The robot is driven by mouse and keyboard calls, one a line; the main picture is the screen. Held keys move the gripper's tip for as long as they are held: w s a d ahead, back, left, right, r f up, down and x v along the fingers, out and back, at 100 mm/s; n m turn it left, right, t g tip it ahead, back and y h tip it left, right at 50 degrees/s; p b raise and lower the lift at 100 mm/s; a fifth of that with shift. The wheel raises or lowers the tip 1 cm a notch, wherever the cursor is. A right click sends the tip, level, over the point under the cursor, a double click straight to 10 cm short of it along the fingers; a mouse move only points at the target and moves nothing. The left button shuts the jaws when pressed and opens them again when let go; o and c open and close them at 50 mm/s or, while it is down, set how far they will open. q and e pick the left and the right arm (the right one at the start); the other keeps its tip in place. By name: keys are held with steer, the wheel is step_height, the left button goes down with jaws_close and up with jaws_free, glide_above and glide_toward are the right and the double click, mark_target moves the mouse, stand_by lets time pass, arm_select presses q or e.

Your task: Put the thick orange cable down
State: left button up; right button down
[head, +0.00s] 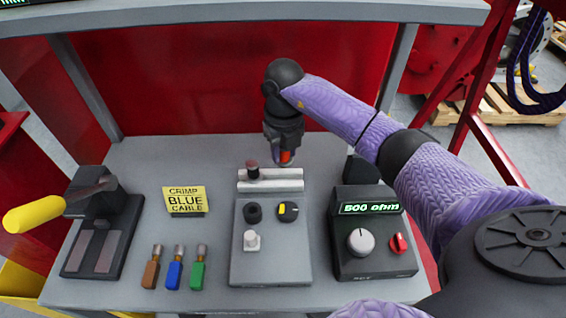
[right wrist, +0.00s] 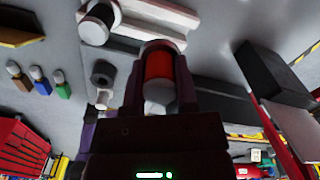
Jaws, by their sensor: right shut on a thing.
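My right gripper (head: 284,150) points down above the back of the grey table, behind the light rail. It is shut on the thick orange cable (head: 286,157), a short orange-red piece mostly hidden by the fingers in the head view. In the right wrist view the cable (right wrist: 158,68) shows as a red-orange cylinder with a pale grey end, between the two dark fingers. It appears held above the table; its exact height is hard to tell. My left gripper is in neither view.
In front is a grey panel with knobs (head: 270,265). Brown, blue (head: 174,275) and green cables, a yellow sign (head: 185,200) and a yellow-handled crimper (head: 100,230) are left.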

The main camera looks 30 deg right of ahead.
mark_target(284, 164)
step_height(284, 164, down, 4)
steer(key=shift+r+b, duration=0.2)
steer(key=shift+b, duration=0.2)
steer(key=shift+r, duration=0.1)
steer(key=shift+f+b, duration=0.35)
steer(key=shift+f, duration=0.25)
steer(key=shift+c, duration=1.9)
jaws_free()
step_height(284, 164, up, 9)
steer(key=p, duration=0.2)
steer(key=shift+f+p, duration=0.1)
steer(key=shift+p, duration=0.2)
